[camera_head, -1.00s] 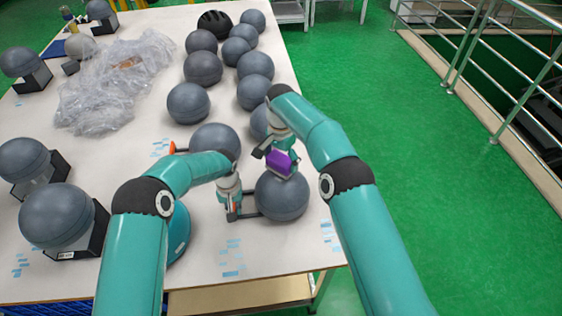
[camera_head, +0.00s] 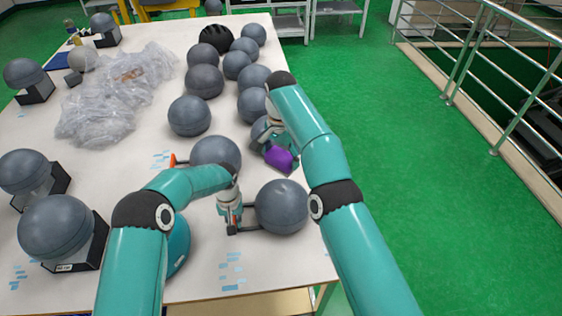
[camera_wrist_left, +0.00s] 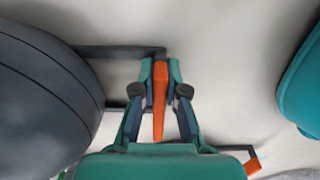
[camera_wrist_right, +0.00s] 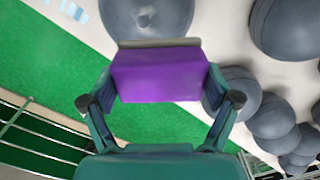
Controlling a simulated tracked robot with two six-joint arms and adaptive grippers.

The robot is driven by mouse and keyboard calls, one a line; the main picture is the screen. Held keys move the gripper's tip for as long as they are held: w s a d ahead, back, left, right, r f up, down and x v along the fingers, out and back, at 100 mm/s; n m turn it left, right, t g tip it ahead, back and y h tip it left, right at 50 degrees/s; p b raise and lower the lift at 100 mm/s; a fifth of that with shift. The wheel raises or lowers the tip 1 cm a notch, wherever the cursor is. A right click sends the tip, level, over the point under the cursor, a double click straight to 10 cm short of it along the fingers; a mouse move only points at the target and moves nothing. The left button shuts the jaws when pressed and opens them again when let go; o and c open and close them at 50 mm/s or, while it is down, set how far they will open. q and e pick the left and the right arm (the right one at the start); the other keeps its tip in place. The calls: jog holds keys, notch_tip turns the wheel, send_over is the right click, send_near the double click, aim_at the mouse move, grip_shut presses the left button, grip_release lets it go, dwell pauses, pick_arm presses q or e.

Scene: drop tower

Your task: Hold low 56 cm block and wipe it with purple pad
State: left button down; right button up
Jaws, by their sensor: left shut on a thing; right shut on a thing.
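No block shows by that name. A grey ball (camera_head: 281,207) with dark side bars rests at the table's near right; it also shows in the left wrist view (camera_wrist_left: 35,100). An orange strip (camera_wrist_left: 160,100) shows between the fingers. My right gripper (camera_head: 272,147) is shut on the purple pad (camera_head: 279,158), just beyond the ball's top edge in the head view. In the right wrist view, the pad (camera_wrist_right: 158,75) is beside the ball (camera_wrist_right: 146,16), which has pale marks. Contact is unclear.
Several other grey balls stand on the white table (camera_head: 130,170), one (camera_head: 215,156) close behind my left gripper. Crumpled clear plastic (camera_head: 115,95) lies at the back left. Balls on dark stands line the left. Green floor and a metal railing (camera_head: 500,60) are right.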

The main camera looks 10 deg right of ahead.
dwell(0.7)
jog(key=shift+f, duration=2.65)
jog(key=shift+f, duration=0.85)
